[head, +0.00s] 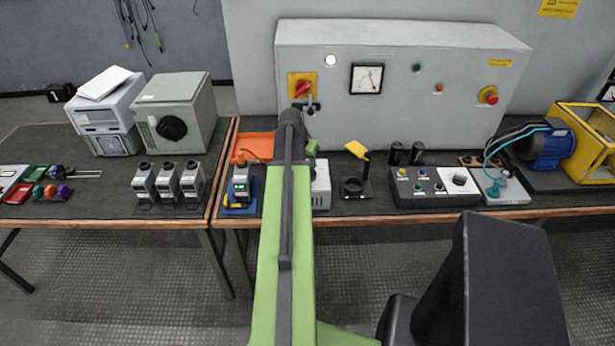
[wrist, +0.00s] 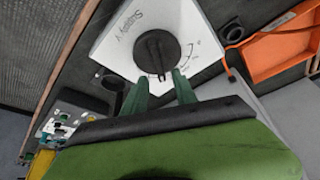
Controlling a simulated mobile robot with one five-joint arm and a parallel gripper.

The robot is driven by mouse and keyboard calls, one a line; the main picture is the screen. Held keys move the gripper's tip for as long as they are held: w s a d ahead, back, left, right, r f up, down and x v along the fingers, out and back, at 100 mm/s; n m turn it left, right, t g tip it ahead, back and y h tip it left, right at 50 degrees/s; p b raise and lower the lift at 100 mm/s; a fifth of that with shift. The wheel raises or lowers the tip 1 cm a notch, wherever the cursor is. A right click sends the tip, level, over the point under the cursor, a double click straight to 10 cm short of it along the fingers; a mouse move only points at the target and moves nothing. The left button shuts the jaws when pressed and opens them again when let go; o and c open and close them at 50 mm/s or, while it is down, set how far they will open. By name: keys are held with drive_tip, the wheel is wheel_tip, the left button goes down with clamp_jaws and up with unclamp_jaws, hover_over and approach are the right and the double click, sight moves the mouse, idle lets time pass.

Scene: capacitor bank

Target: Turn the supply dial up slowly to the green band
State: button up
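The supply box, white and marked "Supply V", fills the upper middle of the wrist view (wrist: 112,42). In the head view its white body (head: 321,186) shows only in part, beside my arm. The dark round supply dial (wrist: 157,50) has a raised grip bar that points down in the wrist picture, toward my gripper. Small scale marks lie around the dial's lower right; I cannot make out a green band. My gripper (wrist: 159,78) is open, its two green fingers apart just short of the dial, one to each side of the bar. I cannot tell whether they touch it.
An orange tray (wrist: 275,50) lies close to the box, also in the head view (head: 256,146). A black ring stand with a yellow top (head: 357,168) and a button panel (head: 432,187) stand to its right. The grey cabinet (head: 420,95) rises behind.

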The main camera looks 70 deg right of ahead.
drive_tip(key=b+x, duration=0.1)
drive_tip(key=x, duration=0.1)
drive_tip(key=shift+f, duration=0.3)
drive_tip(key=shift+d+r, duration=0.1)
drive_tip(key=shift+r, duration=0.05)
clamp_jaws()
drive_tip(key=shift+s+m+g+y, duration=0.1)
drive_tip(key=shift+m+g+y, duration=0.1)
drive_tip(key=shift+m, duration=0.4)
drive_tip(key=shift+s+m+g+y, duration=0.1)
drive_tip(key=shift+s+m+g, duration=0.1)
drive_tip(key=shift+m, duration=0.4)
